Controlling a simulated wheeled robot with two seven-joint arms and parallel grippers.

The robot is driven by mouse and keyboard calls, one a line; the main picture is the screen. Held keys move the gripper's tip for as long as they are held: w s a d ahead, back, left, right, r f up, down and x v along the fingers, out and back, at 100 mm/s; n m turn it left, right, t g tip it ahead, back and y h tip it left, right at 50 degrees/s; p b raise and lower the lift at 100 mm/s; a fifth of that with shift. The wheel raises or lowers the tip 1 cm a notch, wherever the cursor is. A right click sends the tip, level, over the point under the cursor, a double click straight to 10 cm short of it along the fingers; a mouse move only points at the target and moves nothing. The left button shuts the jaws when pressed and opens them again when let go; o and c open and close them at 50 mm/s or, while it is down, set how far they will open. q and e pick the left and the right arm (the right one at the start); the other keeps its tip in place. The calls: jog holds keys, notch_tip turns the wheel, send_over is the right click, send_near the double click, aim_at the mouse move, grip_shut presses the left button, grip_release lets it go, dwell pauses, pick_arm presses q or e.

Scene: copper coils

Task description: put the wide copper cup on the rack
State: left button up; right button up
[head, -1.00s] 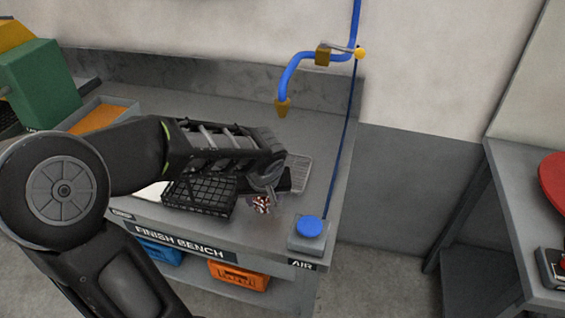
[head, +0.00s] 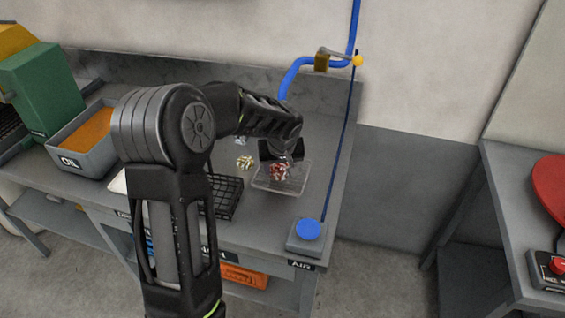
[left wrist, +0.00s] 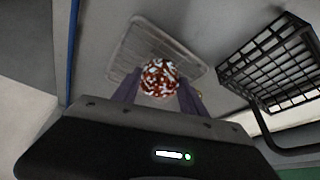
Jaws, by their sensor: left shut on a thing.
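The copper cup (head: 279,172) looks like a small reddish-copper piece with white mottling. My left gripper (head: 281,163) is shut on it. In the left wrist view the cup (left wrist: 160,78) sits between the two fingertips (left wrist: 158,92), with the rack behind it. My right gripper is in neither view.
A black wire basket (head: 233,192) stands left of the rack, partly behind my arm. A small pale gold piece (head: 245,162) lies behind the basket. A blue button box (head: 307,231) is at the bench's front right corner.

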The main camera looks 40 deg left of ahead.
aim_at(282, 167)
pick_arm(q)
jog(key=w, duration=0.1)
jog(key=w+a+p, duration=0.1)
jog(key=w, duration=0.1)
jog(key=shift+r, duration=0.15)
jog(key=shift+f, duration=0.85)
jog(key=shift+f, duration=0.2)
jog(key=o, duration=1.4)
jog(key=shift+r, duration=0.1)
